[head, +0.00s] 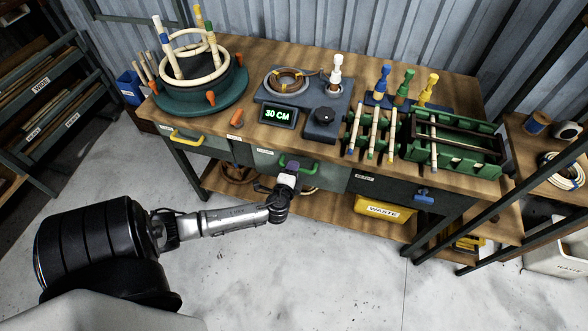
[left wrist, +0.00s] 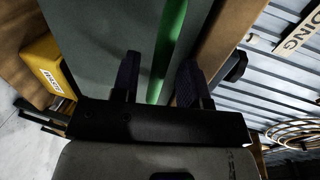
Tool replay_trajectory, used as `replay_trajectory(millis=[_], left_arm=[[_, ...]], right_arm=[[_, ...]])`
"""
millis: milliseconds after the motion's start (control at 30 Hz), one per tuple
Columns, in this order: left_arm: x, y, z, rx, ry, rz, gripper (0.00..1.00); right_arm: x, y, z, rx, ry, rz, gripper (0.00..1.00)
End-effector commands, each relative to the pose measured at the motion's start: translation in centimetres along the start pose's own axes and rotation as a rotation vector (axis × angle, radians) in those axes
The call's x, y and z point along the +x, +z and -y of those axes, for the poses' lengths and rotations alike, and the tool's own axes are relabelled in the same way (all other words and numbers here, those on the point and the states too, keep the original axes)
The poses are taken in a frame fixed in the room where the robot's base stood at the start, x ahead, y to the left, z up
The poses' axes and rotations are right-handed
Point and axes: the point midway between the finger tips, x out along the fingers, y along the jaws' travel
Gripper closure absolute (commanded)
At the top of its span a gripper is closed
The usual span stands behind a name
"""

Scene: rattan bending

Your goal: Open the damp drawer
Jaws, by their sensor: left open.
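The bench has three drawer fronts with small labels that I cannot read for certain. The middle drawer (head: 262,157) has a green handle (head: 297,163). The left drawer has a yellow handle (head: 187,139), and the right drawer has a blue handle (head: 424,197). All three fronts look shut. My left gripper (head: 289,174) is at the green handle. In the left wrist view, my left gripper (left wrist: 160,72) is open, with the green handle (left wrist: 172,45) showing between its two fingers. Whether the fingers touch the handle I cannot tell. My right gripper is not in view.
On the bench top (head: 240,118) stand a green round jig (head: 205,95), a 30 CM display (head: 279,115), and a green rack (head: 455,150). A yellow waste bin (head: 383,210) sits on the lower shelf. The floor (head: 330,270) in front is clear.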

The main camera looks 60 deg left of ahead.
Motion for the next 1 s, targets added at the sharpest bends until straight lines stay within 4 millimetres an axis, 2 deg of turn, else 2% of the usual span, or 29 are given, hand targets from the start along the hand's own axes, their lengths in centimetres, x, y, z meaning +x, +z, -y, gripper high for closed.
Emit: replay_trajectory(millis=[200,567,1000], left_arm=[[1.5,0.0,-0.1,0.000,0.001,0.001,0.59],[1.8,0.0,0.0,0.000,0.001,0.000,0.59],[1.7,0.0,0.0,0.000,0.001,0.000,0.99]], right_arm=[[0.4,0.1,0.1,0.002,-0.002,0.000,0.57],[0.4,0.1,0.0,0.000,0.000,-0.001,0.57],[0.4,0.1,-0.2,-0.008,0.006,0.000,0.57]])
